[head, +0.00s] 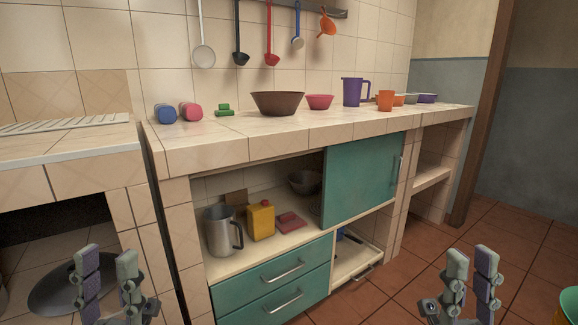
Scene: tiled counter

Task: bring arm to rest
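My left gripper (107,268) is at the lower left of the head view, in front of the counter and low. Its two fingers stand apart with nothing between them. My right gripper (470,268) is at the lower right, over the tiled floor. Its two fingers are also apart, with a narrower gap and nothing between them. Neither gripper touches anything that I can see. The lower parts of both arms are cut off by the bottom edge.
The tiled counter (240,147) holds bowls, cups and a purple jug (353,92). Below it are a metal pitcher (221,232), a yellow container (261,221), a teal door (352,182) and shut drawers (245,292). A drawer at right (357,262) is partly open.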

